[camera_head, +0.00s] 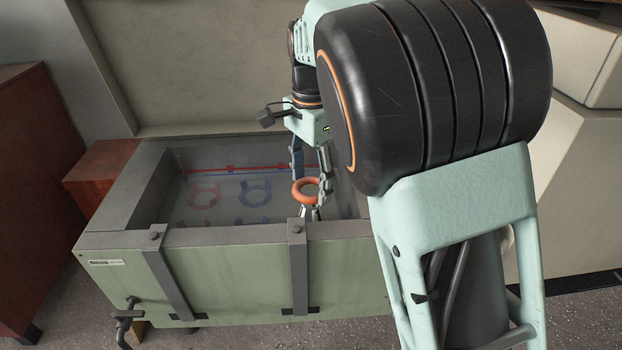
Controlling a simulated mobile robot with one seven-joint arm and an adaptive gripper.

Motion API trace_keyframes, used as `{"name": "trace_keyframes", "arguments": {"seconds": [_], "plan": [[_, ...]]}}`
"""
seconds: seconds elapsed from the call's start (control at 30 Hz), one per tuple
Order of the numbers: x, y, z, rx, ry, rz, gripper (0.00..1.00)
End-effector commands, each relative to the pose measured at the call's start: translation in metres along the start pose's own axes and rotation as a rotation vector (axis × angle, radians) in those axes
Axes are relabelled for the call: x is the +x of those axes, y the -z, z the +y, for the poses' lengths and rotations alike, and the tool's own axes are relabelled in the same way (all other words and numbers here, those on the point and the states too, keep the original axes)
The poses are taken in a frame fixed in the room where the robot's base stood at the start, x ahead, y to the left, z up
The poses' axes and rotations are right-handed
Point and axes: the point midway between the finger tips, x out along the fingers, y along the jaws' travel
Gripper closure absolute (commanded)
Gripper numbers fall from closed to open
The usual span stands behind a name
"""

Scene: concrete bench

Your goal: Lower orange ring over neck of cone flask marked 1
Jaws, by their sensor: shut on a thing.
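The orange ring (306,191) is held between the fingers of my gripper (312,180), inside a grey-rimmed, green-sided basin. It looks tilted, with its hole partly facing the camera. A small pale shape (309,213) shows just below the ring, partly hidden by the basin's front rim. I cannot tell whether this is a flask neck, or whether the ring is around it or above it. No mark 1 can be read. My forearm hides the right part of the basin.
The basin's front rim (205,237) stands between camera and ring. Red (203,193) and blue (255,192) ring-like shapes with tabs show in the basin, left of my gripper. A red line (230,168) runs along the back. A brown cabinet (35,180) stands at left.

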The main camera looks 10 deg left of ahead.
Motion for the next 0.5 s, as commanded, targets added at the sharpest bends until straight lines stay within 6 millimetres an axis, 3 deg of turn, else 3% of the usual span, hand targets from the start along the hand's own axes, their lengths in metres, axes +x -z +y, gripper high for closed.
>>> {"name": "trace_keyframes", "arguments": {"seconds": [0.5], "plan": [[0.014,0.000,0.000,0.001,0.000,0.000,0.72]]}}
